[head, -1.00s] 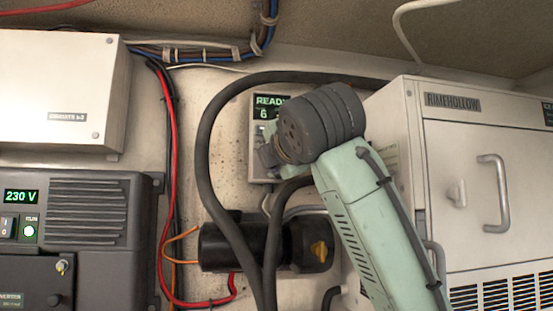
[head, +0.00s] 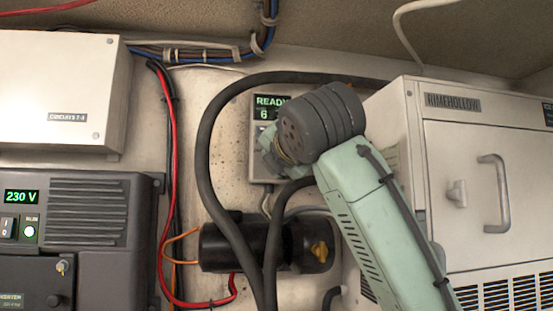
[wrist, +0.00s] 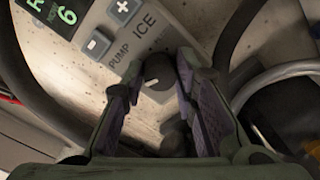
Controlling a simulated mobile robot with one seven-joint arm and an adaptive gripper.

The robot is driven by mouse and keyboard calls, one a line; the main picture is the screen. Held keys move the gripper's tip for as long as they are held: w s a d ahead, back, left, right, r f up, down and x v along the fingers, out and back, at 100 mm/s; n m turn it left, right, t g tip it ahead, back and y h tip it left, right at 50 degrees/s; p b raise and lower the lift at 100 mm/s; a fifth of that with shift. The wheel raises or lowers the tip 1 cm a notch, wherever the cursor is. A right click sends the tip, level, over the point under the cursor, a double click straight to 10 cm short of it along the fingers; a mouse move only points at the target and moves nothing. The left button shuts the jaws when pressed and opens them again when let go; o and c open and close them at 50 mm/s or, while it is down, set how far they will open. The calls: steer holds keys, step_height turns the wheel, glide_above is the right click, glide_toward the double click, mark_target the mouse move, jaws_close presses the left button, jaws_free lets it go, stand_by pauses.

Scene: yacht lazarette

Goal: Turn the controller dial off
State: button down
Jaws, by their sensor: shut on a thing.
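The controller (head: 262,172) is a narrow grey unit on the wall with a green display reading READY and a 6. In the head view my arm covers much of it, and its dial is hidden. In the wrist view the controller (wrist: 98,14) shows plus and minus buttons and the words PUMP and ICE. The dark round dial (wrist: 157,72) sits at its lower end. My gripper (wrist: 161,66) has a finger on either side of the dial and is shut on it. I cannot tell the dial's exact setting.
A thick black hose (head: 205,150) loops close to the left of the controller. A black pump (head: 220,247) with a yellow knob lies below. The white Rimehollow cabinet (head: 465,145) stands close on the right. A dark inverter (head: 100,250) is at the left.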

steer(key=c, duration=1.3)
jaws_free()
steer(key=s, duration=0.4)
steer(key=s+d, duration=0.1)
steer(key=s, duration=0.3)
steer(key=s+d, duration=0.1)
steer(key=s, duration=0.3)
steer(key=shift+d, duration=0.2)
